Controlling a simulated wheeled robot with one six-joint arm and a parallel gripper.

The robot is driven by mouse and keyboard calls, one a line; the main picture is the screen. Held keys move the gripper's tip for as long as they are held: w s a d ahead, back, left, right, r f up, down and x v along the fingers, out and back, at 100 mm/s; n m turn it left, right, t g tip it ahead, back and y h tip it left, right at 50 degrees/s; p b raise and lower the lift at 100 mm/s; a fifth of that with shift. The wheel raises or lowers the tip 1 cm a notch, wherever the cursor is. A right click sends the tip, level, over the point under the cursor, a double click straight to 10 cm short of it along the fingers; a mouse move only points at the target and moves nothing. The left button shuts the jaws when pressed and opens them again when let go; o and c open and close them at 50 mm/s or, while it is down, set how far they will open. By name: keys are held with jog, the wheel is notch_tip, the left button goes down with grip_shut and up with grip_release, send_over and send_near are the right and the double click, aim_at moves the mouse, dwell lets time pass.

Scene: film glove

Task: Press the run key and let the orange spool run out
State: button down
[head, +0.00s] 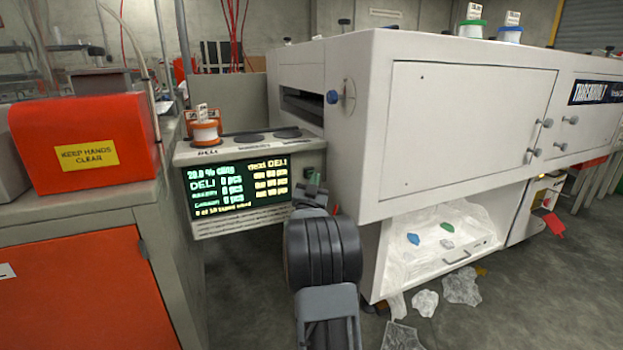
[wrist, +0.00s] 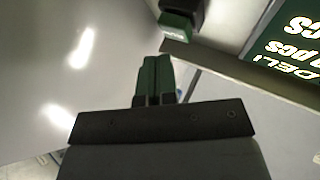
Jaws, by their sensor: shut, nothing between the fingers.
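The orange spool (head: 205,130) sits upright on the left pad of the console top, with a white tag on it. The console screen (head: 237,187) is lit, with DELI lines showing 0 pcs. In the wrist view, a green-faced key (wrist: 178,26) on a dark mount, apparently the run key, lies just beyond my fingertips. My gripper (head: 312,186) is at the console's right end, its green fingers (wrist: 156,66) shut together and empty. A small gap shows between fingertips and key; I cannot tell the depth. In the head view my gripper largely hides the key.
The large white machine (head: 470,110) stands close on my gripper's right. A red box marked KEEP HANDS CLEAR (head: 85,145) is at left. Two dark pads on the console, one here (head: 249,138), are empty. Crumpled clear film (head: 425,302) lies on the floor at right.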

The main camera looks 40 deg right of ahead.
jog(key=shift+s+a+b, duration=0.15)
jog(key=shift+s+a, duration=0.15)
jog(key=shift+s, duration=0.45)
jog(key=shift+s+a+b, duration=0.2)
jog(key=shift+s+a, duration=0.15)
jog(key=shift+s, duration=0.45)
jog(key=shift+s+a+b, duration=0.15)
jog(key=shift+s+a, duration=0.15)
jog(key=shift+s, duration=0.45)
jog(key=w+a+r+n+t+y+p, duration=0.15)
jog(key=a+r+n+y+p, duration=0.35)
jog(key=a+r+y+p, duration=0.5)
jog(key=w+a+r+n+y+p, duration=0.4)
jog(key=a+r+p, duration=0.3)
jog(key=a+p, duration=0.6)
jog(key=s+a+r+n+g+y+p, duration=0.3)
jog(key=s+a+r+g+p, duration=0.2)
jog(key=s+a+p, duration=0.2)
jog(key=s+a+r+n+g+y+p, duration=0.2)
jog(key=s+a+p, duration=0.6)
jog(key=s+p, duration=0.4)
notch_tip(320, 180, up, 3)
jog(key=s+g+y, duration=0.1)
jog(key=g, duration=0.1)
jog(key=shift+s+a+n+g, duration=0.25)
jog(key=shift+a+n+g, duration=0.05)
jog(key=shift+n+g, duration=0.1)
